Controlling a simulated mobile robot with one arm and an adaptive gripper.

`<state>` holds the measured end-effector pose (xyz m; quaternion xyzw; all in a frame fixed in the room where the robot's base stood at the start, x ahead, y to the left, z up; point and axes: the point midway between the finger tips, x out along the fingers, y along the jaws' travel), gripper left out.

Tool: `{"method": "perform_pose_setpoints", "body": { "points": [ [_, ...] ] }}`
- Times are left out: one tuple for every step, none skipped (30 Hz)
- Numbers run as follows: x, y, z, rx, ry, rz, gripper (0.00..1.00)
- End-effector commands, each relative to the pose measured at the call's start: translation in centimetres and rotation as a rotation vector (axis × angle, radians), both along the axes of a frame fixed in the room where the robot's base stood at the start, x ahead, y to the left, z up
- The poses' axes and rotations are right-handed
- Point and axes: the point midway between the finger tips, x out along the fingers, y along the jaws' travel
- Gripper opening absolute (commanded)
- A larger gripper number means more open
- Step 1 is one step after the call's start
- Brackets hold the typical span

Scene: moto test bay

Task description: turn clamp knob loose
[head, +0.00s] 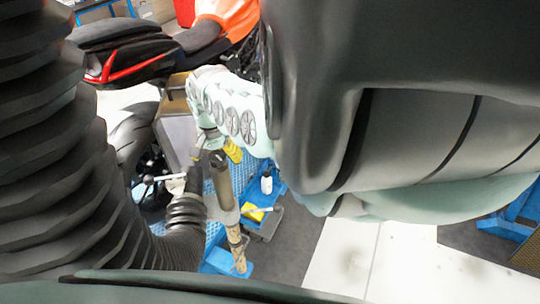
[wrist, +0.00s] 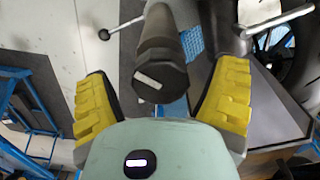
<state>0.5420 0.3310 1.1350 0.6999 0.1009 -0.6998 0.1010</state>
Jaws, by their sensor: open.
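A dark, faceted knob end (wrist: 158,78) with a white mark faces the camera in the wrist view, at the end of a dark cylinder. My gripper (wrist: 162,88) is open, with one yellow finger pad on each side of it and visible gaps between. In the head view my gripper (head: 216,154) is at the top of a grey-brown cylinder (head: 220,185), which hides part of it. I cannot tell from the head view how close the pads are to the knob. A metal bar with a ball end (head: 148,179) is left of it.
A motorcycle with a black seat (head: 115,42) and a wheel (head: 132,135) stands close at left. A blue tray (head: 282,186) with a white bottle (head: 267,185) is right of the cylinder. In the wrist view, a ball-ended rod (wrist: 125,25) extends left behind the knob, and a blue frame (wrist: 28,85) stands farther left.

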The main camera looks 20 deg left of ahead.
Motion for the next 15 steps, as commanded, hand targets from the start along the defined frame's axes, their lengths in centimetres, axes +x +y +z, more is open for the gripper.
{"method": "perform_pose_setpoints", "body": {
  "points": [
    [-0.07, 0.07, -0.01, 0.000, 0.000, 0.002, 0.86],
    [-0.07, 0.07, 0.00, 0.000, 0.000, 0.002, 0.86],
    [-0.08, 0.07, 0.00, 0.000, 0.000, 0.002, 0.86],
    [-0.08, 0.07, 0.00, 0.000, 0.000, 0.003, 0.88],
    [-0.09, 0.07, -0.01, 0.000, 0.000, 0.003, 0.84],
    [-0.08, 0.07, 0.00, 0.000, 0.000, 0.003, 0.80],
    [-0.10, 0.08, 0.00, 0.000, 0.000, 0.003, 0.77],
    [-0.10, 0.08, 0.00, 0.000, 0.000, 0.003, 0.74],
    [-0.10, 0.08, 0.00, 0.000, 0.000, 0.003, 0.70],
    [-0.10, 0.08, -0.01, 0.000, 0.000, 0.003, 0.67],
    [-0.10, 0.08, -0.01, 0.000, 0.000, 0.003, 0.64],
    [-0.10, 0.08, -0.01, 0.000, 0.000, 0.003, 0.60],
    [-0.10, 0.08, -0.01, 0.000, 0.000, 0.003, 0.57],
    [-0.10, 0.08, -0.01, 0.000, 0.000, 0.003, 0.53],
    [-0.09, 0.07, -0.01, 0.000, 0.000, 0.003, 0.49]
  ]
}}
